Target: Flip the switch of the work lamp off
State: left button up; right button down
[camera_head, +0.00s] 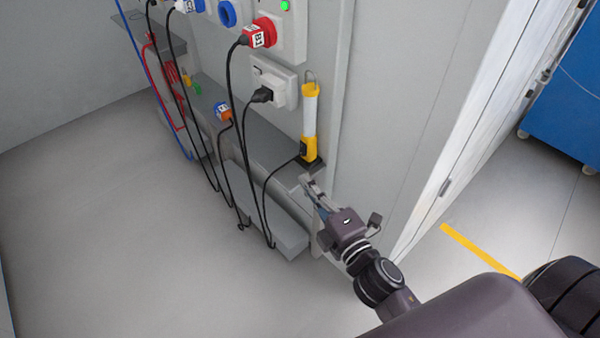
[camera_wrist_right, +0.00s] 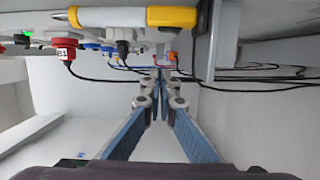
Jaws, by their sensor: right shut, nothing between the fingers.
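The work lamp (camera_head: 310,118) is a white tube with a yellow base and a hook on top. It stands upright on a small dark stand by the grey panel, and its tube is lit white. In the right wrist view the lamp (camera_wrist_right: 171,17) lies sideways across the top, its yellow base to the right. I cannot make out the switch clearly. My right gripper (camera_head: 308,186) is shut and empty, just below and in front of the lamp base, apart from it. Its fingers (camera_wrist_right: 160,85) meet in the wrist view. My left gripper is not in view.
A grey ledge (camera_head: 262,140) runs along the panel under the lamp. Black cables hang from a red plug (camera_head: 262,32) and a socket box (camera_head: 274,82). An orange plug (camera_head: 222,110) sits farther left. A blue cabinet (camera_head: 565,90) stands far right. The floor at left is clear.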

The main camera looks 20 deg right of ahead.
jog(key=shift+s+d, duration=0.1)
jog(key=shift+s, duration=0.65)
